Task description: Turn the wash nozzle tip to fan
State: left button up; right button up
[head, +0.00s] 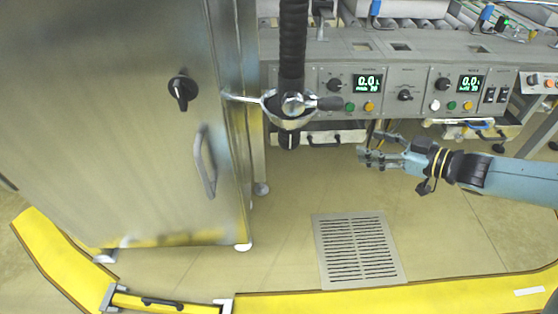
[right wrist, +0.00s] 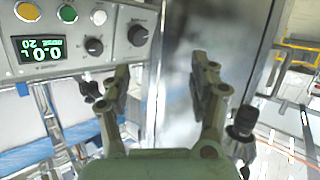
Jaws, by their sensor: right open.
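The wash nozzle (head: 291,140) hangs at the lower end of a thick black hose (head: 292,45), below a metal collar (head: 293,105) with a side lever. Its tip is small and dark, and I cannot read its setting. My right gripper (head: 362,153) is in the head view, to the right of the nozzle and apart from it. Its fingers also show spread in the right wrist view (right wrist: 160,78), with nothing between them. My left gripper is not in view.
A steel cabinet (head: 110,110) with a black knob (head: 182,89) and a handle (head: 205,160) stands at left. A control panel (head: 400,90) with displays and buttons is behind the hose. A floor grate (head: 330,225) and yellow edging (head: 370,300) lie below. The floor between is clear.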

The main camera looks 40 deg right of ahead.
jog(key=w+a+r+n+g+y+b, duration=0.1)
jog(key=w+a+r+n+y+b, duration=0.1)
jog(key=a+r+n+y+b, duration=0.45)
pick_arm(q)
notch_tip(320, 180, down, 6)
pick_arm(e)
jog(key=n+g+y, duration=0.1)
jog(key=g+y, duration=0.3)
jog(key=y, duration=0.2)
send_near(289, 136)
jog(key=w+d+f, duration=0.1)
jog(key=d+f, duration=0.1)
jog(key=shift+h, duration=0.25)
jog(key=b+x, duration=0.2)
jog(key=x, duration=0.3)
jog(key=b+x, duration=0.2)
jog(key=x, duration=0.3)
jog(key=shift+w+a+r, duration=0.1)
jog(key=shift+a+r, duration=0.05)
jog(key=shift+r, duration=0.1)
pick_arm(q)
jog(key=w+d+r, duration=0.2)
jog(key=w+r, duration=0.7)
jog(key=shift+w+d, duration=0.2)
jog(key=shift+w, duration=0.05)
pick_arm(e)
jog(key=shift+w+a+r, duration=0.1)
jog(key=shift+w+a, duration=0.05)
jog(key=shift+a, duration=0.1)
